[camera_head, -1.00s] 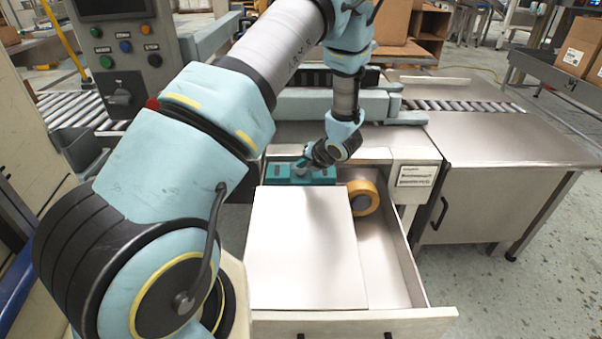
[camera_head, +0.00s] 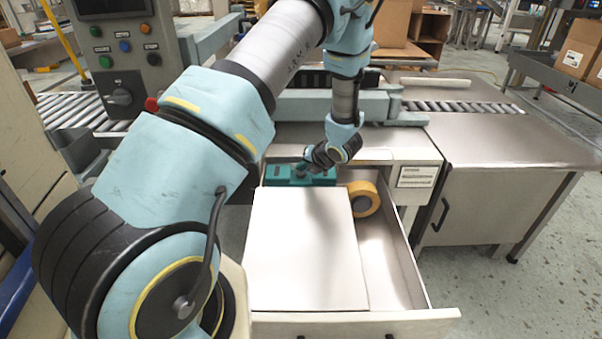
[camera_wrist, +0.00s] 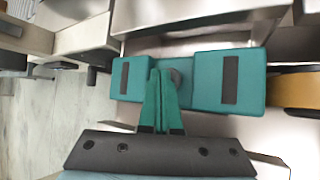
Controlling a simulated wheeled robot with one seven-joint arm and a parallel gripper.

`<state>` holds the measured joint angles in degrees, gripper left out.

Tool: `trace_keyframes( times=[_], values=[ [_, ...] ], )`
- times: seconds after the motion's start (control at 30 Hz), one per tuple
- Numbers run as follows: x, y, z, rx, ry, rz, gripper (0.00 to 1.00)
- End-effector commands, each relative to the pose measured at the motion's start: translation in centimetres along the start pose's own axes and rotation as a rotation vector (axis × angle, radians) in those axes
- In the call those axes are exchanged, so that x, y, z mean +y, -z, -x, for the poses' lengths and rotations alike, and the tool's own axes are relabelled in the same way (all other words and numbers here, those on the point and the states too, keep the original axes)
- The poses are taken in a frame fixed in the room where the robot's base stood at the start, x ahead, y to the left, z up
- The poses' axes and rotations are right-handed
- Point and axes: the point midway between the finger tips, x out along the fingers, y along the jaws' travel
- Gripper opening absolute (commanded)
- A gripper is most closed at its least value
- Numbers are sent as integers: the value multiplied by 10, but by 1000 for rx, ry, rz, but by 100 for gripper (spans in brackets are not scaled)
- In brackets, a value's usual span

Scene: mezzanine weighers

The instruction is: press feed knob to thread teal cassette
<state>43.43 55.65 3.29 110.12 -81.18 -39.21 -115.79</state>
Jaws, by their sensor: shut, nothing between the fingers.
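The teal cassette (camera_head: 318,178) lies at the back of the open drawer (camera_head: 405,290). It fills the middle of the wrist view (camera_wrist: 215,80), with a dark strip on each of its two raised ends. A grey round knob (camera_wrist: 176,76), apparently the feed knob, shows in the recess between these ends. My gripper (camera_wrist: 164,75) is shut and empty, with its green fingertips over the recess beside the knob. I cannot tell whether the tips touch it. In the head view my wrist hides part of the cassette.
A roll of yellow-orange tape (camera_head: 364,198) stands right of the cassette, close by. A pale flat panel (camera_head: 305,255) covers much of the drawer in front. The drawer's right side is bare. A roller conveyor (camera_head: 460,106) and control box (camera_head: 122,50) lie behind.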

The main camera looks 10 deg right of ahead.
Motion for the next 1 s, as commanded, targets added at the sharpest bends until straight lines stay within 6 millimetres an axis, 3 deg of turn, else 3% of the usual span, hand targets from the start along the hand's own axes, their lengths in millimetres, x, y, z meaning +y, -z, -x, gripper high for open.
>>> trace_keyframes(
  times=[1.0],
  values=[
    [-6,7,-9,2,0,-1,0]
  ],
)
